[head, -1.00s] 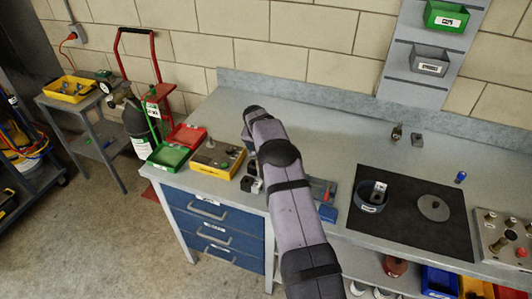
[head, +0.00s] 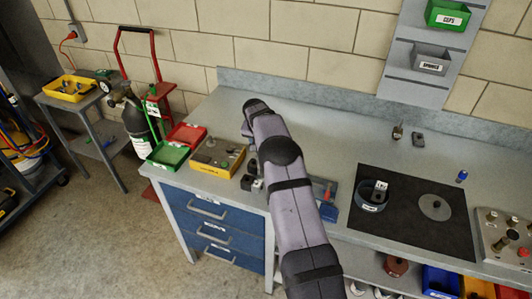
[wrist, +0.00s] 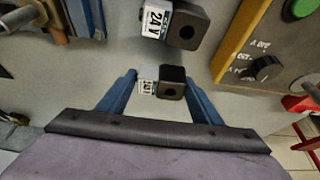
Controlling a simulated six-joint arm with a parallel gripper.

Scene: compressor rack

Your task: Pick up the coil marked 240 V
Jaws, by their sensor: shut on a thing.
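In the wrist view, my gripper (wrist: 160,90) has its two blue fingers on either side of a small dark coil (wrist: 172,88) with a white label and is shut on it. The label's print is too small to read surely. A larger-looking dark coil (wrist: 184,24) marked 24 V stands just beyond it, apart from the fingers. In the head view, small dark coils (head: 247,183) show on the bench left of my arm. My arm hides most of the gripper there.
A yellow-edged control box (head: 217,158) stands close on the left; its knob (wrist: 264,68) shows in the wrist view. Red (head: 187,135) and green (head: 167,155) bins lie beyond it. A blue tray (head: 329,212) is right of my arm. A black mat (head: 400,230) holds parts.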

